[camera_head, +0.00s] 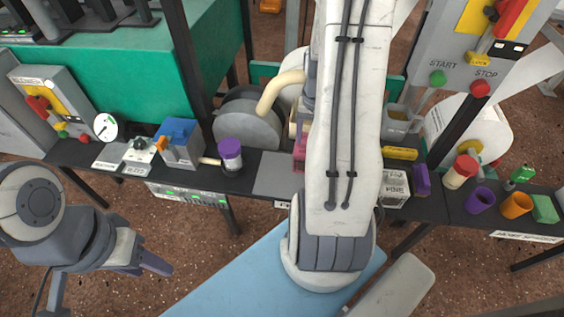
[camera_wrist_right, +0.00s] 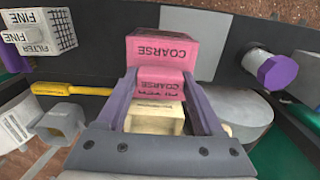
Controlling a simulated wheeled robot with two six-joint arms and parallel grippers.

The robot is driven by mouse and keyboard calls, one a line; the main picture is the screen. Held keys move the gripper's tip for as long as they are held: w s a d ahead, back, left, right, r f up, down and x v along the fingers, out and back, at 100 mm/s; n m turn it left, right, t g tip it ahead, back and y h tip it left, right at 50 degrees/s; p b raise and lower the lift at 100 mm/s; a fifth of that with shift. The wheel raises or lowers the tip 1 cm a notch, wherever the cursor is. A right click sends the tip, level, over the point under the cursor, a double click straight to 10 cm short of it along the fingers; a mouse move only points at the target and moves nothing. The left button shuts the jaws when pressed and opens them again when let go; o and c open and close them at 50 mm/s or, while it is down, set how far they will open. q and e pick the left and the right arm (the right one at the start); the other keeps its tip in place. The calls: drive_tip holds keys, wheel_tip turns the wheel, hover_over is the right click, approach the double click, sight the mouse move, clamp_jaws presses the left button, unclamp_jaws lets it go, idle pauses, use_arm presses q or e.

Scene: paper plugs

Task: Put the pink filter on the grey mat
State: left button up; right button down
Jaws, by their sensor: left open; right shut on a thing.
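The pink filter (camera_wrist_right: 162,50), a block marked COARSE, sits between the two fingers of my right gripper (camera_wrist_right: 174,88) in the right wrist view. That gripper is shut on it. In the head view only a sliver of the pink filter (camera_head: 300,153) shows beside my right arm, which hides the right gripper. The grey mat (camera_head: 272,174) lies on the dark shelf just left of that sliver. Whether the filter touches the mat I cannot tell. My left gripper (camera_head: 152,262) is open and empty at the lower left, away from the shelf.
A purple-capped jar (camera_head: 230,155) stands left of the mat. A white filter marked FINE (camera_head: 396,188) and a yellow-handled tool (camera_head: 399,153) are right of my arm. A cream block (camera_wrist_right: 155,118) shows below the pink filter. Purple (camera_head: 480,199) and orange (camera_head: 516,204) cups stand further right.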

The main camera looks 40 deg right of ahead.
drive_tip(key=w+a+f+b, duration=0.3)
drive_tip(key=w+a+f, duration=0.2)
drive_tip(key=f, duration=0.3)
drive_tip(key=shift+w+f+b, duration=0.35)
drive_tip(key=shift+w+f, duration=0.05)
drive_tip(key=shift+w, duration=0.2)
drive_tip(key=shift+f, duration=0.15)
unclamp_jaws()
